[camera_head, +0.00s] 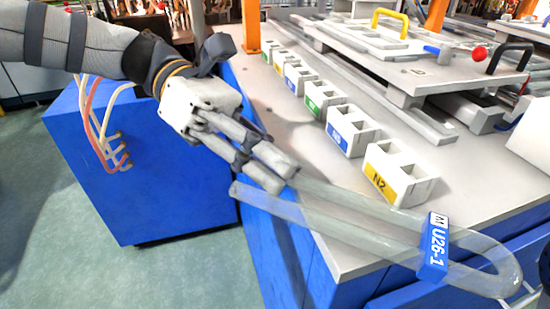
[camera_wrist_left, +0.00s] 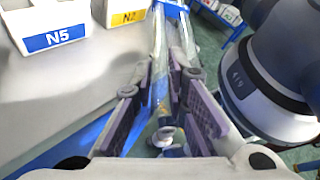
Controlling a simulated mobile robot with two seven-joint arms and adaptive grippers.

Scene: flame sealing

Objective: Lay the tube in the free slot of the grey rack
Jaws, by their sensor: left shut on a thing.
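A clear U-shaped tube (camera_head: 365,231) with a blue label (camera_head: 433,248) reading U26-1 slants across the lower right of the head view. Its bend lies at the far right and its two legs run back to my left gripper (camera_head: 282,178). That gripper is shut on the tube near the leg ends, over the table's front edge. In the left wrist view the tube (camera_wrist_left: 161,62) runs between the finger pads (camera_wrist_left: 165,85), with the blue label at the top edge. I cannot pick out the grey rack or its free slot for certain. My right gripper is not in view.
A row of white bins with coloured labels, including N2 (camera_head: 400,174) and N5 (camera_head: 352,130), stands along the grey-topped table (camera_head: 290,125). Grey metal rails (camera_head: 400,112) and a raised plate with a yellow handle (camera_head: 390,20) lie behind. A blue cabinet (camera_head: 160,185) stands left.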

